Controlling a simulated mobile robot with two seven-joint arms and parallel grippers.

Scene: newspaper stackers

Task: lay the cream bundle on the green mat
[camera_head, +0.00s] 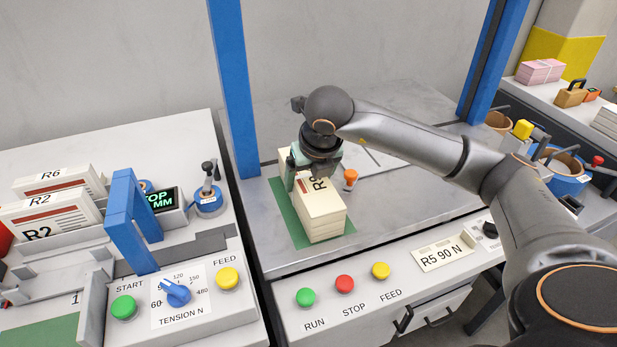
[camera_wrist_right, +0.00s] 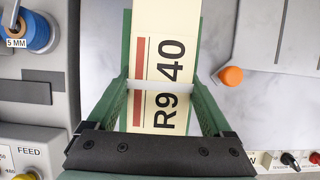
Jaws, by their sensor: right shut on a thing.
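The cream bundle (camera_head: 322,218) is a stack with a white band and a label reading R9 40. In the head view it is over the green mat (camera_head: 288,215), lined up lengthwise with it. Its underside looks on or very close to the mat; I cannot tell if it touches. My right gripper (camera_head: 313,175) comes from above and is shut on the bundle. In the right wrist view its green fingers (camera_wrist_right: 165,98) flank the bundle (camera_wrist_right: 163,60) on both long sides. The mat's middle is hidden under the bundle. My left gripper is not in view.
An orange knob (camera_head: 350,177) stands close right of the bundle. A blue post (camera_head: 233,85) rises behind left. RUN, STOP and FEED buttons (camera_head: 344,284) line the front panel. Other bundles (camera_head: 50,215) and a blue arch (camera_head: 133,215) stand on the left machine.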

